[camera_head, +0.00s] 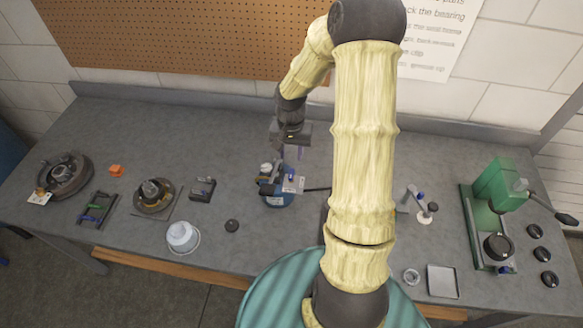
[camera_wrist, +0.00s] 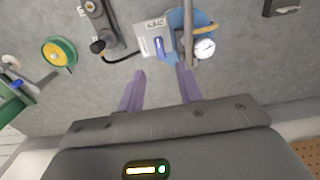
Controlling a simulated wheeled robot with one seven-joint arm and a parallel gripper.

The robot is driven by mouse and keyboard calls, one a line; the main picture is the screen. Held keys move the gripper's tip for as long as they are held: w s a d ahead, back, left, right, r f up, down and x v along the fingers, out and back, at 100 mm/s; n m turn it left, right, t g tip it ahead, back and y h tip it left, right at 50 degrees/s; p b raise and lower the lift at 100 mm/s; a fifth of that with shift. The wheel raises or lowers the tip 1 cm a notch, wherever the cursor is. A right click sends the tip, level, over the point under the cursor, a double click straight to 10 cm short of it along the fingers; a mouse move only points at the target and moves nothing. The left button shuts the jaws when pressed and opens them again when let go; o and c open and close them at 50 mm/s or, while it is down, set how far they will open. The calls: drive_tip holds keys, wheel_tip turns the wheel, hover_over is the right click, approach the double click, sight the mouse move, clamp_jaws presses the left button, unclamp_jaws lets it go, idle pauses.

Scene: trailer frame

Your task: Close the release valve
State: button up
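A blue pump body (camera_head: 277,198) stands mid-bench below my gripper; it also shows at the top of the wrist view (camera_wrist: 177,20) with a round white gauge (camera_wrist: 204,49). A pale labelled plate (camera_wrist: 152,33) beside it carries a small blue lever (camera_wrist: 159,46), which may be the release valve; I cannot tell for sure, nor its exact setting. My gripper (camera_wrist: 159,72) is open and empty, its purple fingers apart and pointing toward the plate and pump. In the head view my gripper (camera_head: 290,152) is just behind the pump. No contact is visible.
A black hose (camera_wrist: 122,57) links the pump to a grey block with a black knob (camera_wrist: 97,46). A green-and-yellow wheel (camera_wrist: 58,52) lies farther left there. A green press (camera_head: 500,187) stands at right, a bearing hub (camera_head: 153,192) at left. Pegboard (camera_head: 190,35) backs the bench.

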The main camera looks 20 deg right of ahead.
sight(291, 173)
wheel_tip(291, 173, down, 9)
drive_tip(key=shift+r+p, duration=0.1)
drive_tip(key=shift+p, duration=0.6)
clamp_jaws()
